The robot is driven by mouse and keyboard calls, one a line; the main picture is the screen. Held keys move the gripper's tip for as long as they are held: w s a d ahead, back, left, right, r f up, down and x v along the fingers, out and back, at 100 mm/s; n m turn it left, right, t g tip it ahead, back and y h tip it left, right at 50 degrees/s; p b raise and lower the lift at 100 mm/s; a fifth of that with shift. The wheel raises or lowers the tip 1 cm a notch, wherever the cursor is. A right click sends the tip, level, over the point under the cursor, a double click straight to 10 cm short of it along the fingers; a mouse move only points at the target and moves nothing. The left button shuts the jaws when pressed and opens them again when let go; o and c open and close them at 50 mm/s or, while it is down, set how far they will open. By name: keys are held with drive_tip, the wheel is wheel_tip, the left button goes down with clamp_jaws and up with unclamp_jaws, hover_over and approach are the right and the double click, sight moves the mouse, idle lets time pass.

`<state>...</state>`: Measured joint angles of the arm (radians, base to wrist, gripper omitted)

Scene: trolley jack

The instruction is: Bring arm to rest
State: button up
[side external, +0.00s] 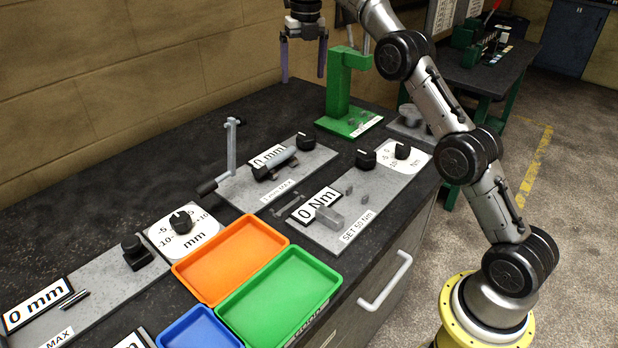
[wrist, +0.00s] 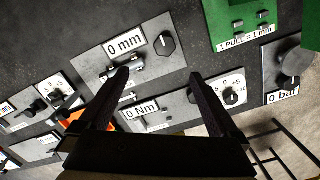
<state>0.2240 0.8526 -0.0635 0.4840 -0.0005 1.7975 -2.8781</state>
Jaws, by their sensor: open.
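My gripper (side external: 304,66) is raised above the back of the dark workbench (side external: 200,125), with its two fingers apart and nothing between them. In the wrist view my gripper (wrist: 158,80) shows both dark fingers spread over the bench. The green jack-like stand (side external: 338,100) stands on the bench to the right of and below my gripper. In the wrist view a green base (wrist: 240,22) labelled "1 PULL = 1 mm" shows at the top right. My gripper appears to touch nothing.
Grey panels with knobs carry a "0 mm" plate (side external: 268,156) and a "0 Nm" plate (side external: 316,204). A crank handle (side external: 231,150) sticks up. Orange (side external: 186,270), green (side external: 327,290) and blue (side external: 199,318) trays sit at the front. A brick wall (side external: 120,80) is behind; air around my gripper is free.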

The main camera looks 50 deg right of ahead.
drive_tip(key=s+a+r+m+t, duration=0.15)
drive_tip(key=s+a+r, duration=0.25)
drive_tip(key=s+r, duration=0.45)
drive_tip(key=s+a+r+m+t, duration=0.1)
drive_tip(key=s+a+r+m, duration=0.1)
drive_tip(key=s+a+r, duration=0.45)
drive_tip(key=s+a+f+m+t, duration=0.15)
drive_tip(key=s+m, duration=0.45)
drive_tip(key=s, duration=0.8)
drive_tip(key=s+f+m, duration=0.5)
drive_tip(key=f+m, duration=0.4)
drive_tip(key=m, duration=0.1)
drive_tip(key=s+f+m, duration=0.5)
drive_tip(key=f+m, duration=0.4)
drive_tip(key=m, duration=0.2)
drive_tip(key=shift+s+a+f+t, duration=0.35)
drive_tip(key=shift+a+t, duration=0.05)
